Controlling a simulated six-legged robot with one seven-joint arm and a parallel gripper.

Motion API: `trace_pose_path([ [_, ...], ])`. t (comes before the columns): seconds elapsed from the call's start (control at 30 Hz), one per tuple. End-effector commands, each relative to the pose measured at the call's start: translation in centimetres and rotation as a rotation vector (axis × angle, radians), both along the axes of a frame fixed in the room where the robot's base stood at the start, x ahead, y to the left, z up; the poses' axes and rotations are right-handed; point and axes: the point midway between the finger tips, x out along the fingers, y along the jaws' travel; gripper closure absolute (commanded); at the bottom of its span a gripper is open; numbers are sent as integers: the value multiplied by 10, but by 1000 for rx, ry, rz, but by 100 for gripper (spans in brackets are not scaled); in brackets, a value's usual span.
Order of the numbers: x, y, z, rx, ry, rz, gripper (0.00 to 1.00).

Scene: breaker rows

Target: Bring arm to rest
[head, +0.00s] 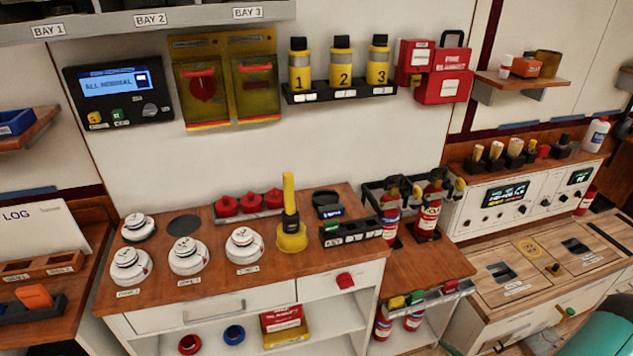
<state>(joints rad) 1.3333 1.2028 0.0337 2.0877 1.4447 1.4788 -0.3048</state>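My gripper does not show in the head view, so I cannot see whether it is open or shut or holds anything. The wooden counter (205,277) in front of me carries several white round detectors (187,256) and a yellow cone-shaped tool (291,236) standing upright with its handle up.
Yellow numbered canisters (341,65) stand on a wall rack. Red boxes (443,90) hang beside them. Fire extinguishers (429,213) stand at the counter's right end. A white console (520,205) is at the right. A drawer (215,309) and open shelf are under the counter.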

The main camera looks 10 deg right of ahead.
Motion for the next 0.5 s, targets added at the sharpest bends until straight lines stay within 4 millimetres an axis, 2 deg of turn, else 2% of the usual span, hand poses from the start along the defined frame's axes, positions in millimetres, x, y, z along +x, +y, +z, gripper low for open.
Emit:
trace_pose_path([
  [0.2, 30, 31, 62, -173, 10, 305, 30],
  [0.5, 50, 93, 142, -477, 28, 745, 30],
])
